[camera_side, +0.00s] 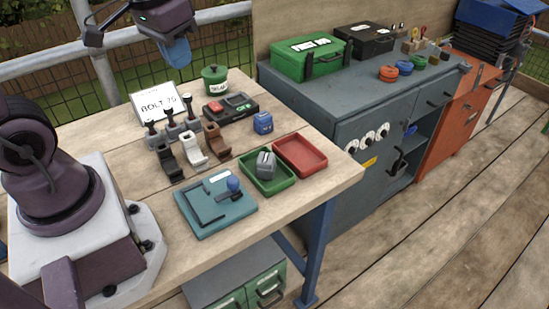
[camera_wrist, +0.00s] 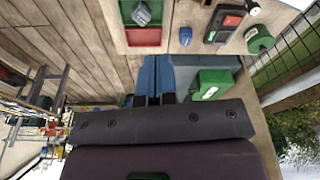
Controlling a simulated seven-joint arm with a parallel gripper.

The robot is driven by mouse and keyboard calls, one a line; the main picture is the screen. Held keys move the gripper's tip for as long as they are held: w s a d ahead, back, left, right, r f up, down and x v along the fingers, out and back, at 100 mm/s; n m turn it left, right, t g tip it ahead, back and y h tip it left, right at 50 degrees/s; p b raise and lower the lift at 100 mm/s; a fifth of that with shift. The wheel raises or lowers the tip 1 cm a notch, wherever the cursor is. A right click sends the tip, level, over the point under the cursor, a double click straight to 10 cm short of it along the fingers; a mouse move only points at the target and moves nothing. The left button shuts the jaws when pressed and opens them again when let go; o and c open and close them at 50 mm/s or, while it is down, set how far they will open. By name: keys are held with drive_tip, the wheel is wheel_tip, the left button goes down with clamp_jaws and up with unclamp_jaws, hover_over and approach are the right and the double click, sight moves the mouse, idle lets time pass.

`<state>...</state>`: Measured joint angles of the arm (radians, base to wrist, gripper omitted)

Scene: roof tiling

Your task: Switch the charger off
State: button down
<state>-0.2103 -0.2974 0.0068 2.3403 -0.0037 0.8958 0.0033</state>
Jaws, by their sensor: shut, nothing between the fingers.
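The charger looks to be the flat black box (camera_side: 231,107) at the back of the wooden bench, with a red part on its left and a small green patch on its right. It also shows near the top of the wrist view (camera_wrist: 223,27), with its red part visible. The state of its switch is too small to tell. My gripper (camera_side: 178,56) has blue fingers, shut and empty, high above the back of the bench, up and left of the charger in the side view. The fingers also show in the wrist view (camera_wrist: 160,72), apart from the charger.
A green pot (camera_side: 215,80) and a blue block (camera_side: 263,123) flank the charger. Several stands and levers (camera_side: 190,145) are in front. A green tray (camera_side: 287,181) holds a grey object, beside an empty red tray (camera_side: 300,156). A white sign (camera_side: 155,103) stands left.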

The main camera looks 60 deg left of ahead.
drive_tip(key=s+d+r+m+t, duration=0.2)
drive_tip(key=s+d+r+t, duration=0.1)
drive_tip(key=s+d+r, duration=0.1)
drive_tip(key=shift+s+d+r, duration=0.3)
drive_tip(key=shift+s+d, duration=0.25)
drive_tip(key=shift+d, duration=0.15)
drive_tip(key=w+a+f+g, duration=0.1)
drive_tip(key=w+a+f, duration=0.4)
drive_tip(key=a, duration=0.4)
drive_tip(key=w+a+f+g, duration=0.2)
drive_tip(key=w+a+f, duration=0.4)
drive_tip(key=w+a, duration=0.2)
drive_tip(key=w+a+f+g, duration=0.2)
drive_tip(key=w+a+f, duration=0.3)
drive_tip(key=a, duration=0.6)
drive_tip(key=shift+w+f, duration=0.35)
drive_tip(key=shift+w, duration=0.55)
